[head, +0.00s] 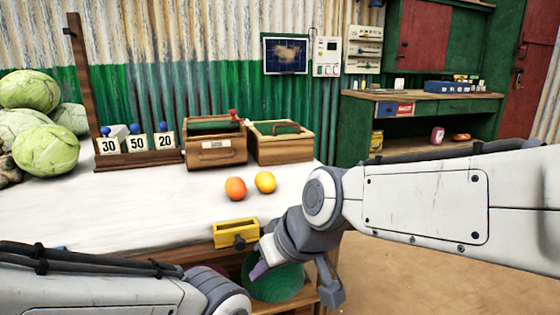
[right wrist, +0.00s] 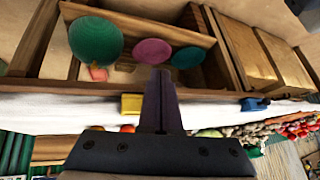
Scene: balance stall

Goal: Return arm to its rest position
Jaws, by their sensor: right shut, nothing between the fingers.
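My right arm reaches in from the right in the head view and bends down in front of the stall counter (head: 90,205). My right gripper (head: 259,270) is low, below the counter's front edge, in front of a green round thing (head: 280,280). In the right wrist view the fingers of my right gripper (right wrist: 162,85) are together with nothing between them. They point toward the shelf under the counter. My left arm crosses the lower left of the head view, and its gripper is out of the picture.
An orange fruit (head: 235,188), a yellow fruit (head: 265,182) and a small yellow box (head: 235,232) are near the counter's front edge. Two wooden boxes, number cards and cabbages stand behind. A purple disc (right wrist: 152,51) and a teal disc (right wrist: 188,57) are under the counter. Floor at right is clear.

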